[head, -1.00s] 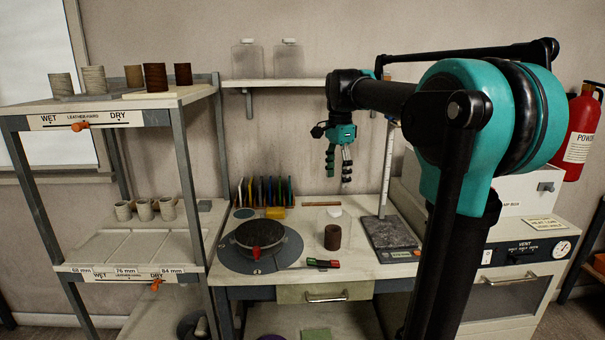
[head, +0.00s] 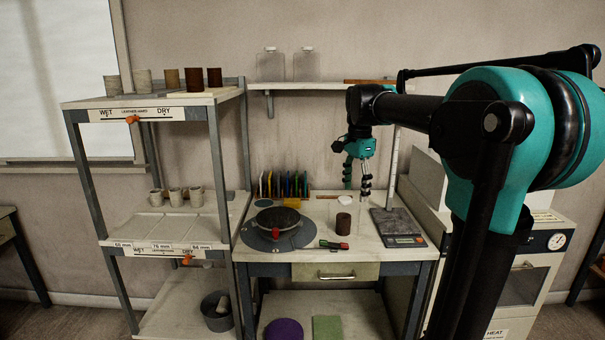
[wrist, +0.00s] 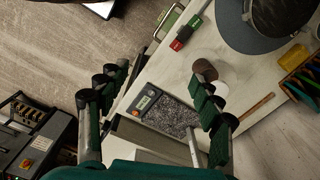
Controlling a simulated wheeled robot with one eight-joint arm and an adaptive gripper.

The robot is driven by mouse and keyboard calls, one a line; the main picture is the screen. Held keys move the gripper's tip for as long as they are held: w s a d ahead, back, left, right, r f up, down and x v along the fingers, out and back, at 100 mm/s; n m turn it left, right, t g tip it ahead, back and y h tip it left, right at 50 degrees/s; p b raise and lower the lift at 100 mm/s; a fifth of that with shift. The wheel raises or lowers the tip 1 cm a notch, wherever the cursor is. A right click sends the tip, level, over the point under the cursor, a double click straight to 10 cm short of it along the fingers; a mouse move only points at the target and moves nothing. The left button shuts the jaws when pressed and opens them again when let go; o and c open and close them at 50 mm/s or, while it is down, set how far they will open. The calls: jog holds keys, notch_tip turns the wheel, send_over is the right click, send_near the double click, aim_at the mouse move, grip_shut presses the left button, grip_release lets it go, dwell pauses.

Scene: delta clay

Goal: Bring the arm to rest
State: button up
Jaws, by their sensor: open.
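My gripper (head: 356,174) hangs above the workbench in the head view, near the scale with a ruler post. Its fingers point down and are spread open with nothing between them. In the wrist view the open gripper (wrist: 155,95) frames the scale (wrist: 165,110) and part of the bench top. My arm reaches in from the right of the head view, with its teal joint close to the camera.
A dark brown cylinder (head: 343,223) stands on the bench (head: 300,254) below my gripper. The banding wheel (head: 277,232), a red-and-green tool (head: 333,245) and the scale (head: 398,226) surround it. A shelf rack (head: 170,245) with cups stands left.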

jog(key=s+d+f+n+t, duration=0.2)
jog(key=s+f+n, duration=0.4)
jog(key=s+f, duration=0.4)
jog(key=s+d+f+n+t, duration=0.1)
jog(key=s+f+n, duration=0.6)
jog(key=f, duration=1.1)
jog(key=s+t, duration=0.1)
jog(key=s, duration=0.3)
jog(key=shift+s+d+f, duration=0.2)
jog(key=shift+s+d, duration=0.1)
jog(key=shift+d, duration=0.1)
